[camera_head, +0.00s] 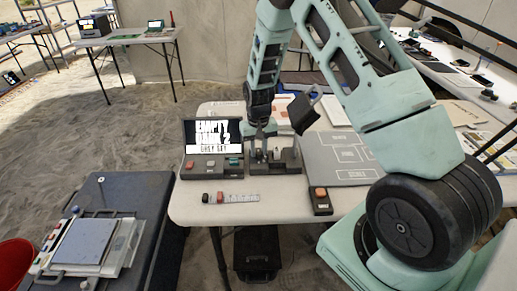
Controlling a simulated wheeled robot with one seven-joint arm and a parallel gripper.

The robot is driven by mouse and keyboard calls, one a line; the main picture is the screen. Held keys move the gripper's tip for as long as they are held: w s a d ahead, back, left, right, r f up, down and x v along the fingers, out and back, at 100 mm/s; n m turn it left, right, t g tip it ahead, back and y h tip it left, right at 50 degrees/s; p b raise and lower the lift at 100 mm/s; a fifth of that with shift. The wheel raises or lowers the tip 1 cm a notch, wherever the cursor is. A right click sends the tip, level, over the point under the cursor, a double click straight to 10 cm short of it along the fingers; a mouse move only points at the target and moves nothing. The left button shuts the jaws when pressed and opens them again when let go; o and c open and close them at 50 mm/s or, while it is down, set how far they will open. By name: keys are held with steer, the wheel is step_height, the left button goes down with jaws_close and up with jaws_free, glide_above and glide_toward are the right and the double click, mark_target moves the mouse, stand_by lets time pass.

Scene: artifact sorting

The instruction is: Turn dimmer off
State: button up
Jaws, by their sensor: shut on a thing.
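My gripper (259,152) points down at the right part of a dark control panel (241,171) on the white table. Its fingers are shut on a small upright part there, which I take to be the dimmer (277,154); the fingers and the small size hide its exact shape and setting. The panel's left part carries several coloured buttons, one of them green (234,161). A lit screen (212,137) with large black and white lettering stands behind these buttons.
A box with an orange button (320,199) sits at the table's front edge, right of the panel. A grey labelled board (343,153) lies further right. Small cubes (206,198) and a pale strip (241,198) lie in front. A dark case (103,200) stands left.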

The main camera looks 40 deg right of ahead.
mark_target(258, 152)
steer(key=o, duration=1)
step_height(258, 152, up, 18)
steer(key=shift+f+b, duration=0.25)
steer(key=shift+b, duration=0.15)
